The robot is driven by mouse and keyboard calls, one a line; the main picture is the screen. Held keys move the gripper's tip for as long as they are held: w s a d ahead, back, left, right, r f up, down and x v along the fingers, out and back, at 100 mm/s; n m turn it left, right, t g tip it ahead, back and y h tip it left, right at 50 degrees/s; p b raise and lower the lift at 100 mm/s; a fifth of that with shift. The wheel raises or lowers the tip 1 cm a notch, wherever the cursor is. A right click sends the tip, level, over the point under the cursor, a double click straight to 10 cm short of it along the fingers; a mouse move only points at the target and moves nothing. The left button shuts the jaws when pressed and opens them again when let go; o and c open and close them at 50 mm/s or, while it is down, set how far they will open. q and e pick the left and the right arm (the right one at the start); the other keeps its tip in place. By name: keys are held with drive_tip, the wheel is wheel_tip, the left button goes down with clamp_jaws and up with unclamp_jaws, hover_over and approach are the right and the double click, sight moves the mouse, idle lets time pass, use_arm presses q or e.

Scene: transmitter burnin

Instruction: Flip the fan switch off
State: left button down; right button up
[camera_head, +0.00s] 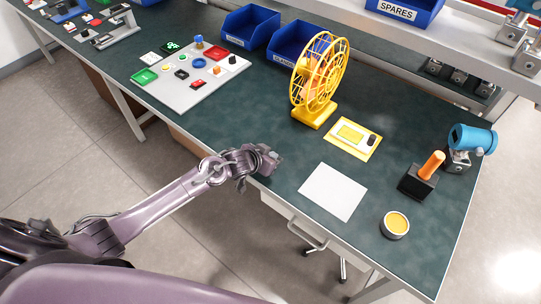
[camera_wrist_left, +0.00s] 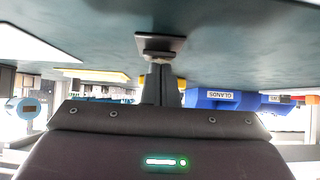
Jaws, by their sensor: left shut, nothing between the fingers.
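A yellow caged fan (camera_head: 318,75) stands upright on a yellow base at the middle of the green bench. In front of it lies a yellow plate (camera_head: 353,138) with a pale panel and a small dark switch-like part (camera_head: 372,140) at its right end; its position is too small to tell. The plate also shows in the left wrist view (camera_wrist_left: 95,75). My left gripper (camera_head: 272,160) is shut and empty near the bench's front edge, left of the plate and apart from it. Its closed fingers show in the left wrist view (camera_wrist_left: 159,44). My right gripper is not in view.
A white sheet (camera_head: 333,191), a round yellow-topped tin (camera_head: 395,224), an orange-handled tool in a black block (camera_head: 421,179) and a blue vise-like device (camera_head: 470,139) are at the right. A grey component board (camera_head: 192,92) and blue bins (camera_head: 250,26) are at the left and back.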

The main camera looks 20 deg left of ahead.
use_arm(q)
drive_tip(key=shift+w+d+r, duration=0.2)
drive_tip(key=shift+w+d, duration=0.05)
drive_tip(key=shift+w, duration=0.45)
drive_tip(key=shift+r, duration=0.1)
drive_tip(key=shift+r+p, duration=0.35)
drive_tip(key=r+p, duration=0.2)
drive_tip(key=r, duration=0.1)
drive_tip(key=r+p, duration=0.1)
drive_tip(key=p, duration=0.1)
drive_tip(key=shift+w+r, duration=0.2)
drive_tip(key=shift+w, duration=0.15)
drive_tip(key=shift+s+b, duration=0.65)
drive_tip(key=s+a+r, duration=0.1)
drive_tip(key=s+r, duration=0.3)
drive_tip(key=r, duration=0.2)
drive_tip(key=shift+s+a+r, duration=0.25)
drive_tip(key=shift+a+r, duration=0.15)
